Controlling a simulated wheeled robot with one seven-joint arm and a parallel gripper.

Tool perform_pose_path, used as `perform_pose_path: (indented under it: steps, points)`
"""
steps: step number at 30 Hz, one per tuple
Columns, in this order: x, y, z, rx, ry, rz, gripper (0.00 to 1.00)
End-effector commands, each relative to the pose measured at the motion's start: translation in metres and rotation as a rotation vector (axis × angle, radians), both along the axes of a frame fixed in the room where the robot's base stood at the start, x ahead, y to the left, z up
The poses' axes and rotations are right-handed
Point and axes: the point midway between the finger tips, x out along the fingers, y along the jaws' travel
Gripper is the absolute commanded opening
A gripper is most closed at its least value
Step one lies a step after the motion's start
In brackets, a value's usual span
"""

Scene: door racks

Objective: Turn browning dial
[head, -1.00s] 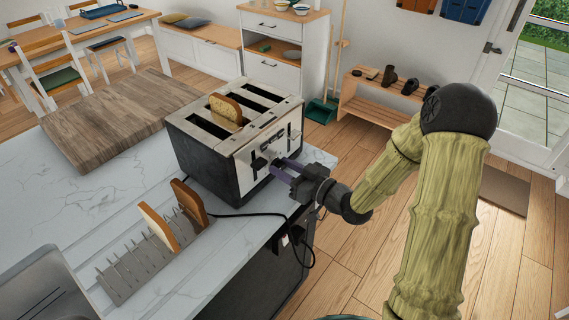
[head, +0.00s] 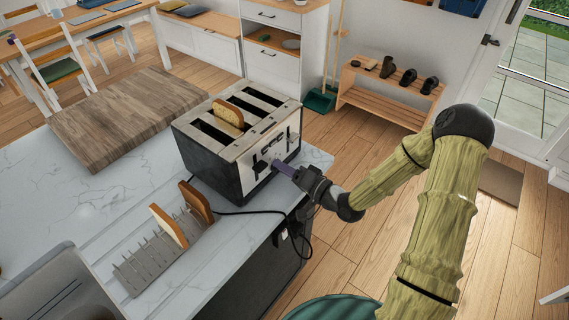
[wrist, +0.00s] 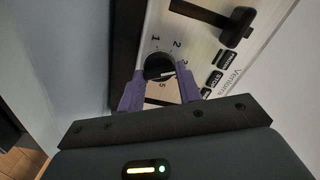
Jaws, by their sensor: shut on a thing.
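The silver and black toaster (head: 237,150) stands on the white marble counter, with a slice of bread (head: 228,113) in one slot. In the wrist view, the black browning dial (wrist: 159,66) sits on the toaster's front panel with numbers around it. My gripper (head: 279,168) reaches the toaster's front from the right. In the wrist view, its purple fingers (wrist: 161,80) are shut on the dial, one on each side. The fingers hide part of the dial's scale. A black lever (wrist: 230,33) and several labelled buttons (wrist: 217,79) are beside the dial.
A metal toast rack (head: 160,258) with two bread slices stands left of the toaster. A wooden board (head: 118,115) lies behind it. A black cord (head: 245,211) runs over the counter edge. Open floor lies right of the counter.

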Motion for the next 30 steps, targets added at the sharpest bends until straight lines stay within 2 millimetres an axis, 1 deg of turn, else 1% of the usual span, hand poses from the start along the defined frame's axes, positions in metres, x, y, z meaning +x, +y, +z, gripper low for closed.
perform_pose_path:
  steps: [1, 18, 24, 30]
  points:
    - [0.0002, -0.0013, 0.0021, 0.028, 0.039, -0.003, 0.12]
    - [0.0004, -0.0015, -0.0018, 0.360, 0.462, -0.003, 0.12]
    - [0.0004, -0.0014, -0.0034, 0.455, 0.586, -0.003, 0.12]
    - [0.0003, -0.0014, -0.0042, 0.518, 0.667, -0.003, 0.12]
